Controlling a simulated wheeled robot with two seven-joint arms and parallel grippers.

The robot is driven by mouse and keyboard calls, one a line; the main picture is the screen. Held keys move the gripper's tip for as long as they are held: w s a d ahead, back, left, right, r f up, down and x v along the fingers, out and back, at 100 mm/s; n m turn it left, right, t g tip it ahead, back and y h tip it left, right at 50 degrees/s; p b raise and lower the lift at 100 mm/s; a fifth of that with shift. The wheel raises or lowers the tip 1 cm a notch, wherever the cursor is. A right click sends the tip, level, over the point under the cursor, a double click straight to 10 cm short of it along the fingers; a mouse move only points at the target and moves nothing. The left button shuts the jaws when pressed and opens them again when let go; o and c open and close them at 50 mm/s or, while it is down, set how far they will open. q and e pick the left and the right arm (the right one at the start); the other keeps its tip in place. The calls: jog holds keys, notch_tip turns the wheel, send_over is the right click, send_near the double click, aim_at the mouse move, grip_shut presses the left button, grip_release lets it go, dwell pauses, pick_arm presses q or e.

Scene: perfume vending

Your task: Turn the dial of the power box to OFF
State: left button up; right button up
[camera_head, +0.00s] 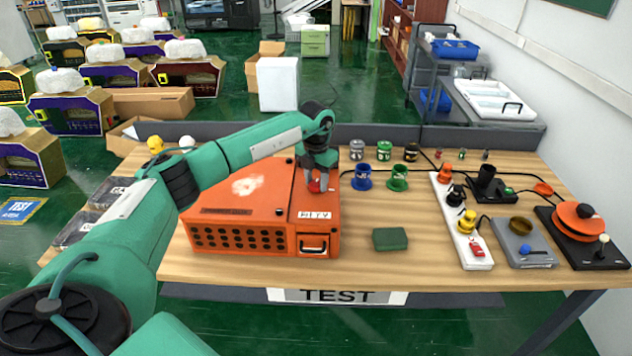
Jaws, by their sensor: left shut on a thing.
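An orange power box (265,240) lies on the wooden table, left of the table's middle, with a vented front and a handle. Its red dial (318,185) shows at the top right part of the box, partly covered by my left gripper. My left gripper (318,181) points down from above and is shut on the dial. The fingers hide much of the dial, so its setting cannot be read. A small white label (314,215) is on the box just in front of the dial. My right gripper is not in view.
Right of the box are a green block (390,239), blue and green spools (362,178), a white power strip (461,225), a grey scale-like device (522,243) and an orange round device (580,222). Bare table lies around the green block. A grey partition (380,134) runs along the back.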

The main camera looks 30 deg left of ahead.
aim_at(316, 183)
pick_arm(q)
jog(key=shift+r+n, duration=0.1)
jog(key=shift+n, duration=1)
jog(key=shift+w, duration=0.1)
jog(key=o, duration=1)
jog(key=shift+r+b, duration=0.35)
notch_tip(316, 183, up, 13)
jog(key=b, duration=0.3)
